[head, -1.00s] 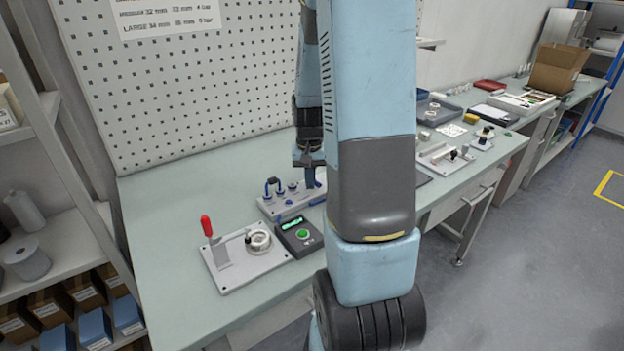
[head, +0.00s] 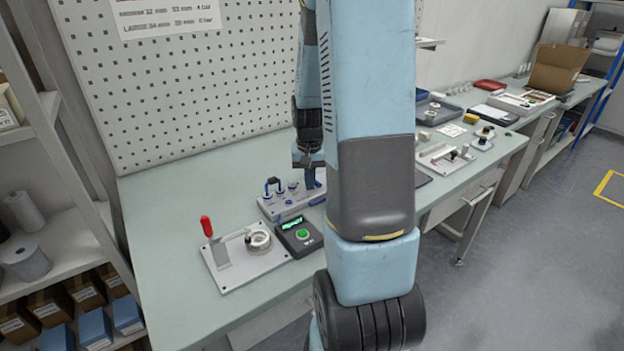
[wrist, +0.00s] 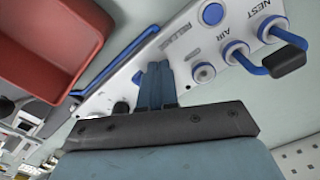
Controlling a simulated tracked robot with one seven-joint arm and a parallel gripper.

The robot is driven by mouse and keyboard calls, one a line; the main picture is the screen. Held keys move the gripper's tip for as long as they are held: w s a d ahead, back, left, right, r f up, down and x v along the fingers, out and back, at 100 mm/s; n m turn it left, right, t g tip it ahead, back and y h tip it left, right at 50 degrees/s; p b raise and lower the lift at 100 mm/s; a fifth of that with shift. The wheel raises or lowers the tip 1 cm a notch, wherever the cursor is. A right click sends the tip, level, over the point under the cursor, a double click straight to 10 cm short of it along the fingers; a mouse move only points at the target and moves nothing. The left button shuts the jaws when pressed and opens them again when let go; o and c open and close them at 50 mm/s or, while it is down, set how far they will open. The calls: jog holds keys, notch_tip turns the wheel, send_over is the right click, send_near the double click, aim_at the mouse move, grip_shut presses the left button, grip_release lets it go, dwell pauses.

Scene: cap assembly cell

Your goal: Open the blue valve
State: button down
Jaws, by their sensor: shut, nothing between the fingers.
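The light valve panel (head: 291,203) lies on the bench, left of my arm in the head view. In the wrist view, the panel (wrist: 125,75) carries round blue-ringed fittings and the labels AIR and NEST. A blue lever (wrist: 246,63) runs from the AIR fitting. Contact with the panel cannot be told.
A dark box with a green button (head: 299,237) and a white plate with a red-handled clamp (head: 238,272) stand in front of the panel. A red bin (wrist: 45,40) is close to my fingers in the wrist view. The bench's left end is clear.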

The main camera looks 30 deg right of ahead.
jog(key=shift+f, duration=0.6)
jog(key=shift+r, duration=0.35)
dwell(0.3)
jog(key=shift+d, duration=0.65)
dwell(0.4)
jog(key=shift+s+d, duration=0.1)
jog(key=shift+d, duration=0.75)
dwell(0.4)
